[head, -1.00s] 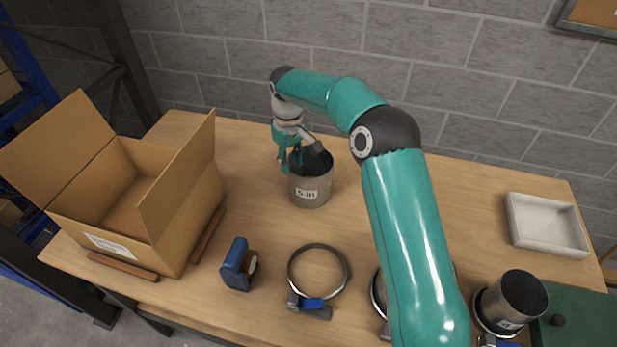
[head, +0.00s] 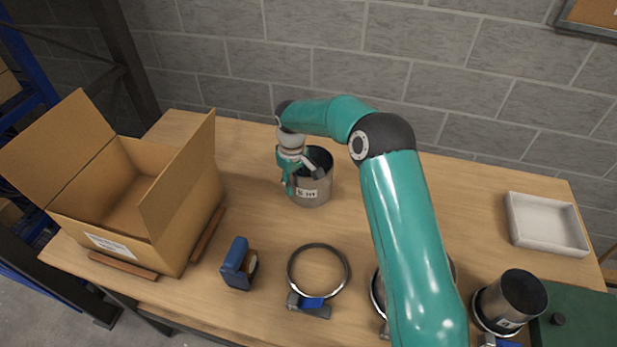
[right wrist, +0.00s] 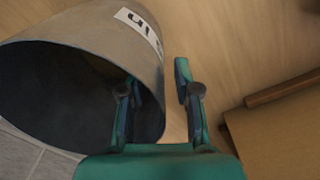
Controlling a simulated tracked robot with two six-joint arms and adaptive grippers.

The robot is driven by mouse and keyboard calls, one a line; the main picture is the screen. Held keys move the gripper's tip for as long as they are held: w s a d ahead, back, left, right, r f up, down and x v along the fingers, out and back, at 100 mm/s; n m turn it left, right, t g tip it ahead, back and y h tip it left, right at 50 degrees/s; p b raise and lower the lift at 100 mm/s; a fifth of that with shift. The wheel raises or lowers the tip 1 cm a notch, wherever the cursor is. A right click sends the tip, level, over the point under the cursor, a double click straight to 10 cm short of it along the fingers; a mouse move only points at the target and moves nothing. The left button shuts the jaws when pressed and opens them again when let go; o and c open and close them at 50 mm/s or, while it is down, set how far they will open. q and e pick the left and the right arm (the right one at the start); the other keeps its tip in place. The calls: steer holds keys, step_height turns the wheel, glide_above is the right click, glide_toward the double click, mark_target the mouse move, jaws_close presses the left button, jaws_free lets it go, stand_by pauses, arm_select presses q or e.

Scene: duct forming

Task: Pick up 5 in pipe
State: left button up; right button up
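The 5 in pipe (head: 318,190) is a short grey metal cylinder with a white label, standing upright on the table in the head view. In the right wrist view its dark open mouth and wall (right wrist: 85,45) fill the left side. My right gripper (head: 302,178) is at its rim, and it also shows in the right wrist view (right wrist: 157,90). Its fingers are apart, one inside the pipe's mouth and one outside, with the wall between them. A gap shows beside the outer finger. My left gripper is in no view.
An open cardboard box (head: 185,215) stands at left on wooden strips. A blue tool (head: 236,263) and a clamp ring (head: 291,262) lie in front. Another pipe (head: 520,296) and a white tray (head: 548,239) are at right. My arm partly hides another ring.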

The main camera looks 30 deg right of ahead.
jaws_close()
steer(key=shift+r, duration=0.2)
